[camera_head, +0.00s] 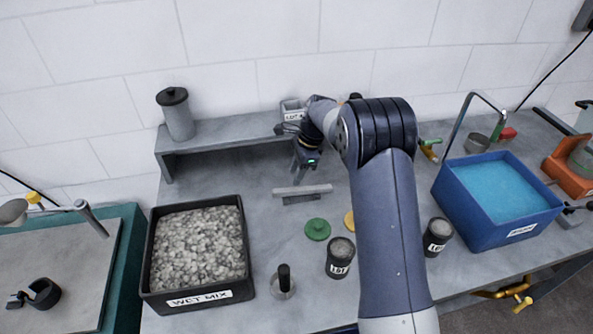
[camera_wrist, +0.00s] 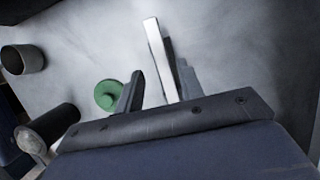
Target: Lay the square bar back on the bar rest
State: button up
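The square bar (camera_head: 303,189) is a light grey bar lying roughly level on the table's middle. A darker low block (camera_head: 300,200) shows under its near side and looks like the bar rest. My gripper (camera_head: 304,172) points down just behind and above the bar. In the wrist view the bar (camera_wrist: 160,60) runs between the two fingers of my gripper (camera_wrist: 158,90), with a clear gap to the left finger. The fingers are apart and do not clamp it. The darker block (camera_wrist: 170,52) shows along the bar's right side. How fully it bears the bar is hidden.
A green lid (camera_head: 317,229) and dark cups (camera_head: 340,258) stand in front of the bar. A black tub of grey mix (camera_head: 242,287) is at left, a blue water tub (camera_head: 499,226) at right. A raised shelf (camera_head: 226,138) stands behind. Bare table lies left of the bar.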

jog(key=shift+o, duration=0.2)
jog(key=shift+r, duration=0.65)
jog(key=b+v, duration=0.1)
jog(key=v, duration=1)
jog(key=shift+r, duration=0.35)
jog(key=shift+d, duration=0.1)
jog(key=shift+o, duration=0.2)
